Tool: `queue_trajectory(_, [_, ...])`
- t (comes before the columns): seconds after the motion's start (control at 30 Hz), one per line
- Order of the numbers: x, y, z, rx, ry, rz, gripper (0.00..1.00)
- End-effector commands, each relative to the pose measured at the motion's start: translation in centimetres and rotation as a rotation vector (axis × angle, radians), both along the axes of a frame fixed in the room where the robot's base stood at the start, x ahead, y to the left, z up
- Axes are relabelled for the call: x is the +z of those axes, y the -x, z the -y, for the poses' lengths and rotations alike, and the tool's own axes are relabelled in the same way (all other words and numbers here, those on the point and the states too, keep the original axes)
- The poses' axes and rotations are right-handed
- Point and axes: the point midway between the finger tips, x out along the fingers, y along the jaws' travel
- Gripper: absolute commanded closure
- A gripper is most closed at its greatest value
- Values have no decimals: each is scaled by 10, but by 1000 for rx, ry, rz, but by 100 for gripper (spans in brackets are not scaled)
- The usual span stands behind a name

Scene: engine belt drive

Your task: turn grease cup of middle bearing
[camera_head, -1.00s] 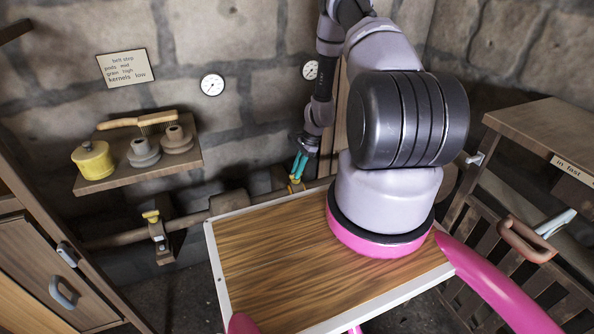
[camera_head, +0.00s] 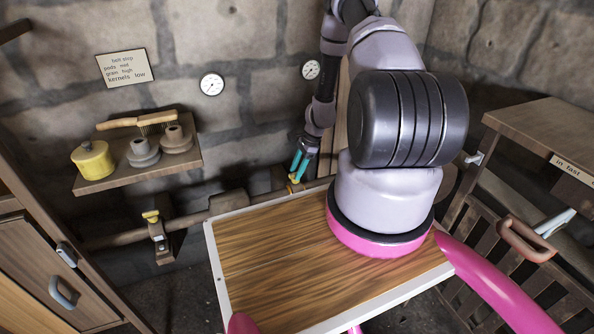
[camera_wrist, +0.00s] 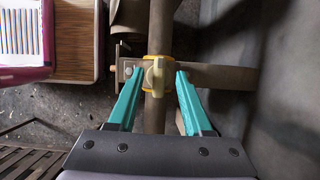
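The yellow grease cup (camera_wrist: 158,75) sits on a bearing that carries the brown shaft (camera_wrist: 157,110). In the wrist view its raised handle lies between the two teal fingertips of my gripper (camera_wrist: 159,72). The fingers stand apart, one on each side of the cup, with a small gap on each side. In the head view my gripper (camera_head: 300,166) points down at the same cup (camera_head: 294,183), which is partly hidden by the fingers. Another yellow grease cup (camera_head: 151,215) sits on a bearing further left along the shaft.
My wooden-topped base fills the front. A shelf (camera_head: 118,178) with a yellow pot (camera_head: 93,160) and grey pieces hangs on the stone wall at left. A cabinet (camera_head: 50,270) stands left, a wooden table (camera_head: 545,130) right. My arm hides part of the shaft.

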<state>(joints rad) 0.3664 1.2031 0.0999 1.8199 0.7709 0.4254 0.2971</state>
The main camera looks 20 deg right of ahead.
Motion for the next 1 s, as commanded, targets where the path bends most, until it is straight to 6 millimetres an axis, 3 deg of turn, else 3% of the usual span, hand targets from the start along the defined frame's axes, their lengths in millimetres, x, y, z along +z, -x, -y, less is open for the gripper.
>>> queue_trajectory(0.27, [3, 0, 1, 1, 0, 0, 50])
queue_trajectory(0.7, [76, 0, 31, 0, 2, 2, 50])
queue_trajectory(1.0, [100, 1, 41, 0, -1, 0, 50])
